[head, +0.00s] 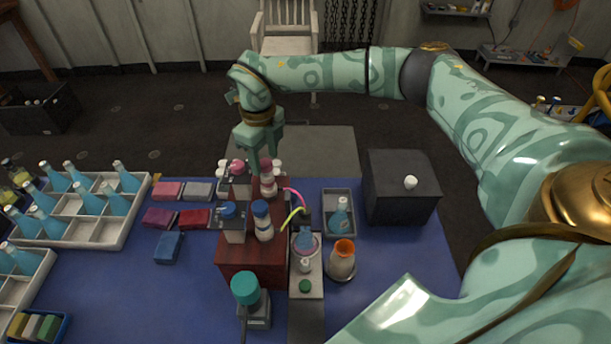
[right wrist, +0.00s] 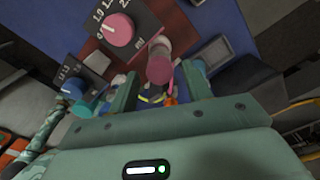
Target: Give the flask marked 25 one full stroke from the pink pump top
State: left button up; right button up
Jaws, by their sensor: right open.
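The pink pump top (head: 266,164) sits on a white bottle on the dark red stand (head: 250,255). In the right wrist view the pink top (right wrist: 160,68) shows as a cylinder just beyond the fingers. A pink dial knob (right wrist: 118,30) on a dark scale plate is beside it. My right gripper (head: 260,148) is open, pointing down close above the pink top; its fingers also show in the wrist view (right wrist: 158,92). A pink tube (head: 295,194) curves right from the pump.
A blue-topped pump (head: 260,209) stands in front on the stand. A grey tray (head: 328,236) holds a blue bottle. An orange-rimmed vessel (head: 342,258), a dark box (head: 400,195) and a teal-capped device (head: 246,290) stand nearby. White crates (head: 100,240) of blue bottles are left.

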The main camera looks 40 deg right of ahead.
jog(key=shift+r+p, duration=2.6)
jog(key=shift+r, duration=0.6)
jog(key=shift+f, duration=0.1)
